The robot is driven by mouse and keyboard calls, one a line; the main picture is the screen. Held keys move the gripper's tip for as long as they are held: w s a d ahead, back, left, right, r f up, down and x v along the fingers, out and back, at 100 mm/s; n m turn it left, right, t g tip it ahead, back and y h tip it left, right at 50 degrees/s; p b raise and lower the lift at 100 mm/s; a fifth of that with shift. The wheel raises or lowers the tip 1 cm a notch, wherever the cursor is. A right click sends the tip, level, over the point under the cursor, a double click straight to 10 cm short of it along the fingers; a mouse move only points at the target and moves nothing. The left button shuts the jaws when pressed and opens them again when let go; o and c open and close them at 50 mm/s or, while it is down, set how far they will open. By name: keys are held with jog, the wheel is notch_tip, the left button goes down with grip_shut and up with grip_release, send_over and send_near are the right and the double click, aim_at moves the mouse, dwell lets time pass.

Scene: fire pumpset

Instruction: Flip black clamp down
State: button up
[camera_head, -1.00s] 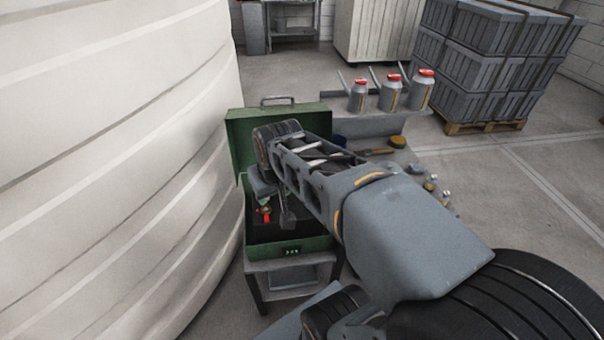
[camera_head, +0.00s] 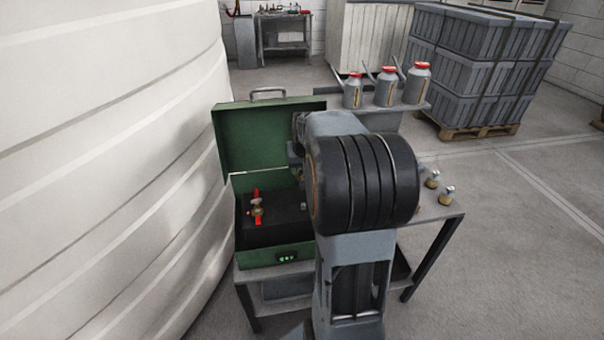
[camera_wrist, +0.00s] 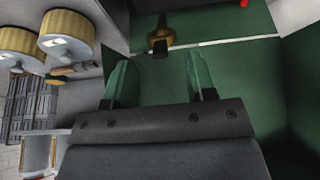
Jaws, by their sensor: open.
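My gripper (camera_wrist: 160,80) is open and empty in the wrist view, its two green-tinted fingers apart. A small black piece (camera_wrist: 160,50), possibly the black clamp, sits against a brass ring fitting (camera_wrist: 160,35) just beyond and between the fingertips. It does not touch them. I cannot tell its exact pose. The green case (camera_head: 265,258) stands open in the head view, and its green inside fills much of the wrist view. A brass valve with red handles (camera_head: 257,208) is on the case's black insert. My arm hides the case's right side and my gripper in the head view.
The case is on a grey metal table (camera_head: 440,222). Red-capped cans (camera_head: 386,88) stand on a shelf behind. Small brass fittings (camera_head: 446,195) are at the table's right. A large white tank (camera_head: 100,150) is close on the left. Stacked grey crates (camera_head: 470,60) stand at the back right.

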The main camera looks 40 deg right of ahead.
aim_at(302, 170)
jog(key=shift+x, duration=1.95)
jog(key=shift+c, duration=0.3)
grip_shut()
